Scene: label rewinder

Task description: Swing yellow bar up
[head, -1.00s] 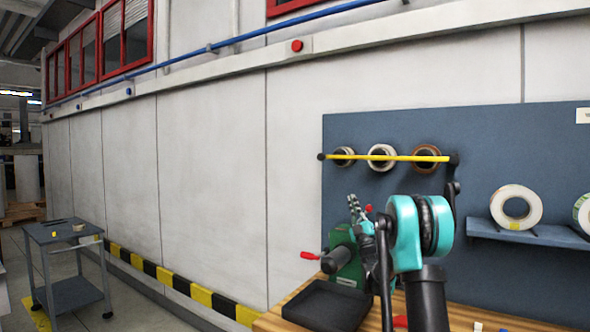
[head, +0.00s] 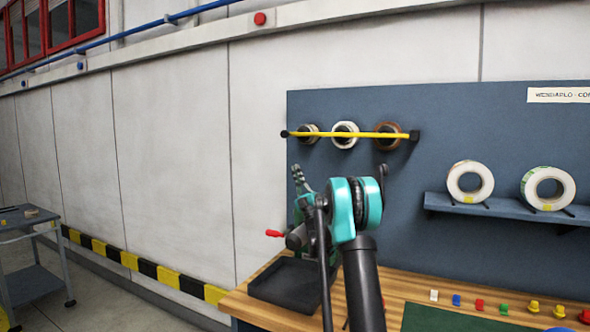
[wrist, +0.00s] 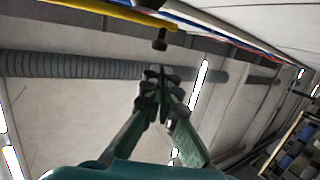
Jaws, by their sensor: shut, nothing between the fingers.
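The yellow bar (head: 350,134) runs nearly level across the front of several tape rolls on the blue-grey panel, with a black end at each side. My gripper (head: 296,172) is up-pointing below the bar's left end, with its fingers shut and empty. In the wrist view the bar (wrist: 115,10) crosses the top edge, and a black knob (wrist: 160,40) shows just beyond my gripper (wrist: 161,74). A gap shows between the fingertips and the knob. My arm hides part of the green machine behind it.
Rolls (head: 345,134) hang behind the bar. A shelf (head: 500,206) with two label rolls is on the right. The wooden bench (head: 405,290) holds a black tray (head: 290,283) and small coloured pieces. A grey cart (head: 30,250) stands far left.

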